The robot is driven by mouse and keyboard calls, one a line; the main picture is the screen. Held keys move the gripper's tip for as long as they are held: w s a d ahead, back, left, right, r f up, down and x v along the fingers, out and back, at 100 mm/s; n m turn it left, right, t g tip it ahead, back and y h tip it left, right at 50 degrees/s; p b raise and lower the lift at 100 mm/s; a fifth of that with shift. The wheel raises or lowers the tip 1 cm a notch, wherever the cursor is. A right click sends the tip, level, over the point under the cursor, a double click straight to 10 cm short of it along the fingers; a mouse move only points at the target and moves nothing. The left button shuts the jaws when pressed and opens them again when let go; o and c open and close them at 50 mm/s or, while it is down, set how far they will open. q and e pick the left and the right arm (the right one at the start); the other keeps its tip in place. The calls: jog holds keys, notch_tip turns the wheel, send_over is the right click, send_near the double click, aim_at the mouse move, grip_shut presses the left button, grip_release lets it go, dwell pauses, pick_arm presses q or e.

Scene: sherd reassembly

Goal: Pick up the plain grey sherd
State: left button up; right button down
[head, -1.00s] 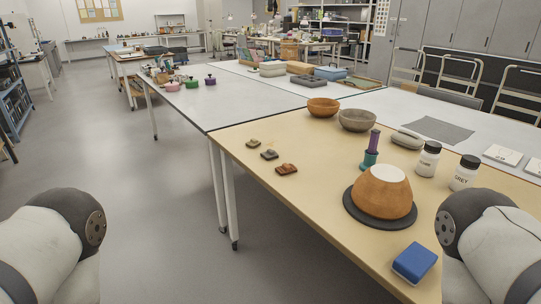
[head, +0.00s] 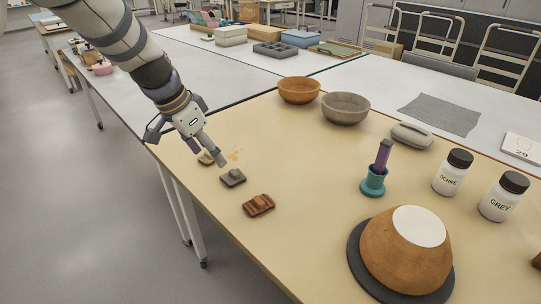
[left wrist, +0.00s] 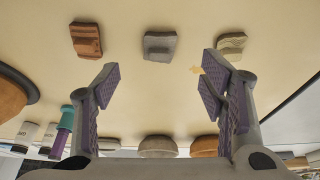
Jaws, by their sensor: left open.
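A reddish-brown ridged sherd (head: 258,205) lies nearer to me, and an olive-tan sherd (head: 205,158) lies farther away, partly hidden by my left gripper (head: 206,155). That gripper is open and empty, above the far end of the row. In the left wrist view the grey sherd (left wrist: 160,46) shows between and beyond the purple-padded fingers (left wrist: 160,82), apart from them. My right gripper is out of view.
To the right stand a teal holder with a purple tool (head: 374,180), a brown vessel with a white top (head: 400,250) on a dark disc, and two labelled jars (head: 453,173). Two bowls (head: 345,108) stand behind. The table's left edge runs close to the sherds.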

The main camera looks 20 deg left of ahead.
aim_at(234, 173)
pick_arm(q)
jog(key=x, duration=0.3)
jog(key=w+b+x, duration=0.1)
jog(key=x, duration=0.2)
jog(key=d+x, duration=0.1)
jog(key=x, duration=0.3)
jog(key=shift+w+r+b, duration=0.3)
jog(key=shift+b, duration=0.1)
jog(key=shift+w+f, duration=0.15)
jog(key=shift+f, duration=0.05)
jog(key=shift+r, duration=0.1)
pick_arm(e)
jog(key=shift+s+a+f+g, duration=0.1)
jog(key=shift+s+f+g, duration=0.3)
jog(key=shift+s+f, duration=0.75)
pick_arm(q)
jog(key=c, duration=1.2)
